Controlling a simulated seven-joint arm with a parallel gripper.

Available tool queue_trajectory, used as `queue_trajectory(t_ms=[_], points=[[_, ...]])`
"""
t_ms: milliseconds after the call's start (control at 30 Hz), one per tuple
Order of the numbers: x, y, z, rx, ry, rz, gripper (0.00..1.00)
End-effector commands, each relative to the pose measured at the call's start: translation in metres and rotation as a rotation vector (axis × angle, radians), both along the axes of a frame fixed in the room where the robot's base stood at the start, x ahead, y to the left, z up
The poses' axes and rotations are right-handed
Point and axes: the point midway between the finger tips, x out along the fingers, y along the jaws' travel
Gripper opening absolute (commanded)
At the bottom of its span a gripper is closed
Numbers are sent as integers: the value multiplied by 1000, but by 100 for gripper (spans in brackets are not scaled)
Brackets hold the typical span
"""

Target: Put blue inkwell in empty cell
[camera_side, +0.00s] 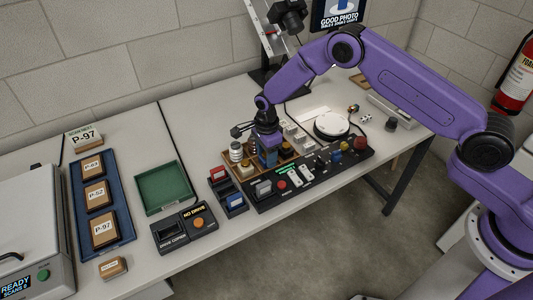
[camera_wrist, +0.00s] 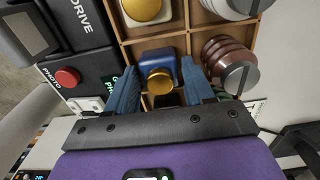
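The blue inkwell (camera_wrist: 152,57) has a gold cap and sits between the two blue fingers of my gripper (camera_wrist: 160,72) in the wrist view. A dark cell opening (camera_wrist: 168,99) shows just below the gold cap, partly covered. In the side view my gripper (camera_side: 267,157) points down over the tray (camera_side: 229,159), and the fingers mostly hide the inkwell. I cannot tell whether its base touches the cell floor.
A black control panel with a red button (camera_wrist: 67,77) borders the tray. A green tray (camera_side: 163,187) and a white round turntable (camera_side: 331,126) stand nearby.

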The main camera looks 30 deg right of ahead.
Motion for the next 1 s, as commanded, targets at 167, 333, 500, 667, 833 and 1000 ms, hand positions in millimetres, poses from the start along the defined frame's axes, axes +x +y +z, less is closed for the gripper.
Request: queue_trajectory(t_ms=[167,333,500,667,833,1000], points=[[0,0,10,1,-1,0,52],[1,0,36,2,-3,0,52],[1,1,72,2,-4,0,52],[0,0,99,1,-2,0,52],[0,0,117,0,-1,-1,52],[0,0,123,-1,1,0,52]])
